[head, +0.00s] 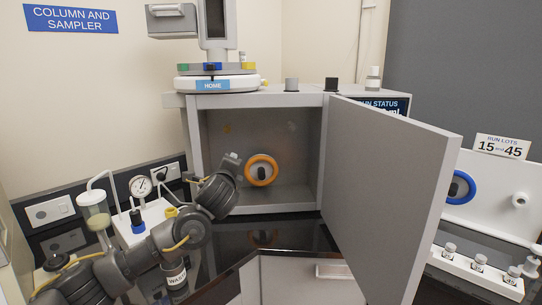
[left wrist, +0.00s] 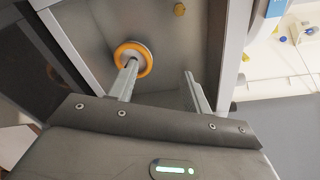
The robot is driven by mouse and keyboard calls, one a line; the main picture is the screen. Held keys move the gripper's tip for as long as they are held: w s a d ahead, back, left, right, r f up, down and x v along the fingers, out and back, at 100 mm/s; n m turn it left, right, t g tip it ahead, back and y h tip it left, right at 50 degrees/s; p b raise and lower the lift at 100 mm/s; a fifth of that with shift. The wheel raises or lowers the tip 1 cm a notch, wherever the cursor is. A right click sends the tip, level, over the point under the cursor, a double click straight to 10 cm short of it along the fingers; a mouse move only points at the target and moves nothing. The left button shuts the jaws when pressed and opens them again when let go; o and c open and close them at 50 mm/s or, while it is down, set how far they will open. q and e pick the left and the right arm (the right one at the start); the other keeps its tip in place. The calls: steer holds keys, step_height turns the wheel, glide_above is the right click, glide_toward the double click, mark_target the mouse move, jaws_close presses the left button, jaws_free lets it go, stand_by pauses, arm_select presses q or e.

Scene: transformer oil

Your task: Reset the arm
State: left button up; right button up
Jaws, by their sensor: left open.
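My left arm comes in from the left in the head view, bent over the dark bench. My left gripper (head: 233,160) is at the mouth of the open grey cabinet (head: 225,127), just left of an orange ring (head: 263,183) on its back wall. In the left wrist view my left gripper (left wrist: 160,76) has its two fingers wide apart with nothing between them. The left finger overlaps the orange ring (left wrist: 150,60) in that view; I cannot tell whether they touch. My right gripper is not in view.
A white rack with several capped vials (head: 479,262) is at right.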

arm_select(q)
steer(key=s+a+f+n+g+h, duration=0.1)
steer(key=s+f+n+g, duration=0.15)
steer(key=s+f, duration=0.65)
steer(key=s+f+n+g, duration=0.2)
steer(key=s+f+n, duration=0.25)
steer(key=f, duration=0.75)
steer(key=s+a+f+n+g+h, duration=0.1)
steer(key=s+f+n+g, duration=0.2)
steer(key=s+f, duration=0.65)
steer(key=s+a+f+n+g, duration=0.2)
steer(key=s+a+f+n, duration=0.2)
steer(key=s, duration=0.6)
steer(key=s+a+f+n+g+y, duration=0.1)
steer(key=s+a+f+n+g, duration=0.2)
steer(key=s, duration=0.7)
steer(key=s+a+f+n+g, duration=0.1)
steer(key=s+a+f+n, duration=0.35)
steer(key=s, duration=0.55)
step_height(320, 180, down, 28)
steer(key=s+f+g, duration=0.1)
steer(key=s, duration=0.1)
steer(key=s+a+f+m+g, duration=0.1)
steer(key=s+a+f, duration=0.1)
steer(key=s+f, duration=1.1)
steer(key=shift+s+a+f, duration=0.15)
steer(key=shift+s+a, duration=0.1)
steer(key=shift+s, duration=0.9)
steer(key=shift+g, duration=0.25)
steer(key=shift+c, duration=0.4)
